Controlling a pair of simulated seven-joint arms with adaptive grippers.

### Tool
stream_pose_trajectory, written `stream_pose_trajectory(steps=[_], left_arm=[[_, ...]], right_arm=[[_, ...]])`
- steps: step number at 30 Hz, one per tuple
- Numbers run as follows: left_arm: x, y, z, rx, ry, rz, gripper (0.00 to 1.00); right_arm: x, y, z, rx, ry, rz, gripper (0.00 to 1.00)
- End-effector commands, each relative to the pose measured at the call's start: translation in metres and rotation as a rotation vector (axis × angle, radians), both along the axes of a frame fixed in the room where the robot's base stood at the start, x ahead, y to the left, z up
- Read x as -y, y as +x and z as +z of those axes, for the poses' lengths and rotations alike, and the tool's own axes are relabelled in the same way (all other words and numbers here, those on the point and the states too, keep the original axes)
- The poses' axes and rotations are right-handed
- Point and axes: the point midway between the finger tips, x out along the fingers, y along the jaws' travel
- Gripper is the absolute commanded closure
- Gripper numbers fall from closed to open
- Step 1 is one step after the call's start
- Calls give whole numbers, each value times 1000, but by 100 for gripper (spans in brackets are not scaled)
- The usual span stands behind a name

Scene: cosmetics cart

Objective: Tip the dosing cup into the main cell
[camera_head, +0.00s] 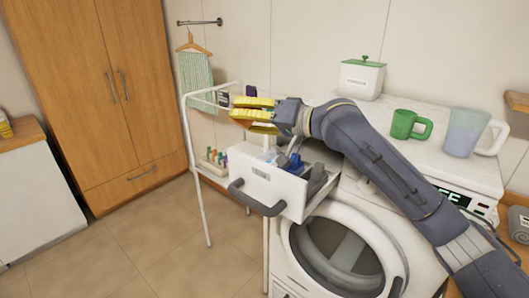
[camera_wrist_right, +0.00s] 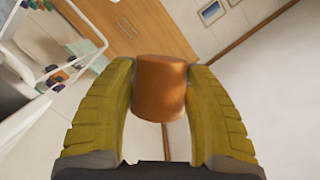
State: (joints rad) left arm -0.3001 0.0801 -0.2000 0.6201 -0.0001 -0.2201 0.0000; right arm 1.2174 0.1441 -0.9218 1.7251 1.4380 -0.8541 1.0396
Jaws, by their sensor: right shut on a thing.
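My right gripper (camera_head: 240,111) has yellow fingers and is above the open white drawer (camera_head: 262,184) of the washing machine. In the right wrist view, the right gripper (camera_wrist_right: 160,85) is shut on an orange-brown cup (camera_wrist_right: 160,88), with one finger on each side. I cannot tell which way the cup's mouth faces or whether anything is in it. In the head view the cup is mostly hidden by the fingers. The drawer has compartments with a blue part (camera_head: 294,162) inside; I cannot tell for certain which is the main cell. My left gripper is not in view.
A white rack (camera_head: 192,145) stands left of the drawer. On the washing machine top are a green mug (camera_head: 402,124), a translucent jug (camera_head: 463,132) and a white box with green lid (camera_head: 361,80). Open floor lies at the lower left.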

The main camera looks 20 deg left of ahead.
Motion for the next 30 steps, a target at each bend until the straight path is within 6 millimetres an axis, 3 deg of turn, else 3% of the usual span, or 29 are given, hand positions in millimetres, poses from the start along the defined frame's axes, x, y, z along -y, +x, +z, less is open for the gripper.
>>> stream_pose_trajectory(steps=[4,12,15,30], left_arm=[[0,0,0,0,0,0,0],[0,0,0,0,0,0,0],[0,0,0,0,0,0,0],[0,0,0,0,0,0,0]], right_arm=[[-2,-4,9,121,-70,0,77],[-16,-27,-6,384,-228,2,77],[-19,-32,-1,455,-269,1,77],[-29,-47,-4,670,-400,1,77]])
